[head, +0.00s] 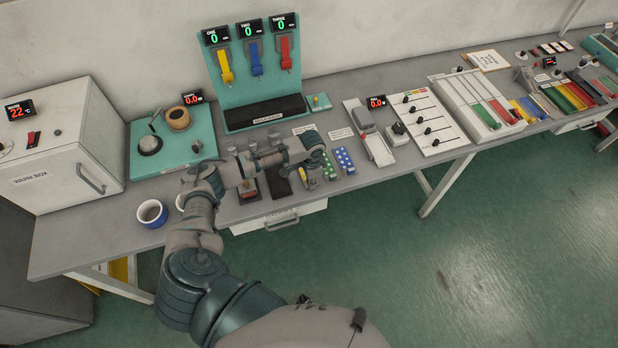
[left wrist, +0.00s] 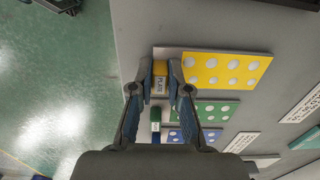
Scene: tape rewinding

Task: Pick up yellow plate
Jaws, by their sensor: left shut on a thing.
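The yellow plate (left wrist: 225,68) has rows of white dots and a yellow handle block (left wrist: 160,84) with a white label. In the left wrist view my left gripper (left wrist: 160,70) is shut on this handle, one finger on each side. The plate lies over the grey table; I cannot tell whether it is lifted. In the head view my left gripper (head: 310,168) is above the front table edge, and it mostly hides the yellow plate, with a bit of yellow (head: 311,184) showing. My right gripper is not in view.
A green dotted plate (head: 327,165) and a blue dotted plate (head: 344,160) lie close beside the yellow one. A blue cup (head: 152,213) stands near the front left. A teal rack (head: 238,85) with hanging coloured tapes stands behind. A drawer (head: 280,218) is below the table.

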